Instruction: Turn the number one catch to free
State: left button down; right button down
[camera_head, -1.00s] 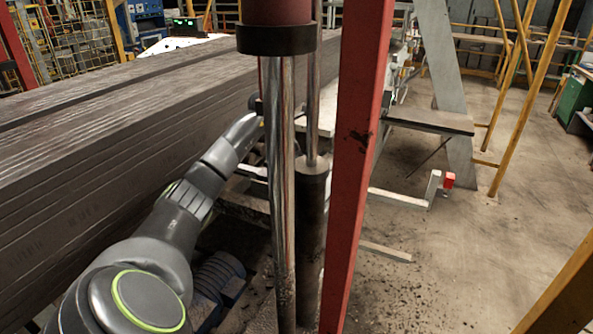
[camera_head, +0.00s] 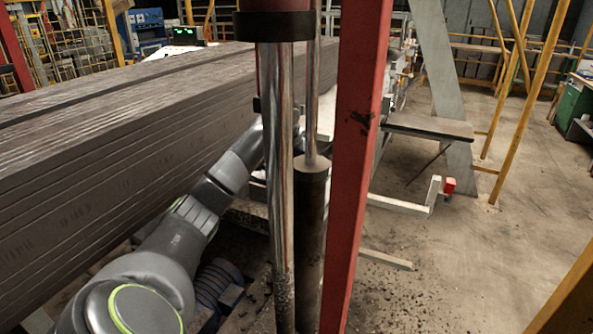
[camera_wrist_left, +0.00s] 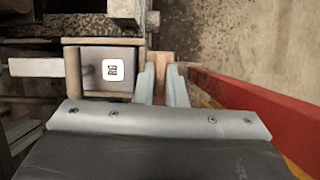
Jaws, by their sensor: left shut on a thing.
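In the left wrist view my left gripper (camera_wrist_left: 161,85) is shut on a narrow tan piece (camera_wrist_left: 160,63), which seems to be the handle of the catch. Left of the fingers is a grey box-like housing (camera_wrist_left: 92,55) with a tan frame and a white label (camera_wrist_left: 114,70); the dark mark on the label is too small to read surely as a number. A pale bar (camera_wrist_left: 37,67) sticks out on the housing's left. In the head view my left arm reaches behind the chrome rod (camera_head: 280,200), which hides the gripper and the catch. My right gripper is not in view.
A red post (camera_head: 358,160) stands right of the chrome rod, and a red beam (camera_wrist_left: 255,105) runs close to the right of my fingers. A long dark ribbed stack (camera_head: 120,140) lies along the left. The concrete floor (camera_head: 470,260) at right is mostly open.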

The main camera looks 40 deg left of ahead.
pick_arm(q)
jog(key=shift+r+n, duration=0.15)
jog(key=shift+n, duration=0.25)
jog(key=c, duration=1.5)
grip_release()
jog(key=shift+s+r, duration=0.1)
jog(key=shift+r, duration=0.25)
jog(key=b+v, duration=0.2)
jog(key=v, duration=0.3)
jog(key=shift+s+r, duration=0.1)
jog(key=shift+d+p+v, duration=0.2)
jog(key=shift+p+v, duration=4.5)
jog(key=shift+v, duration=0.9)
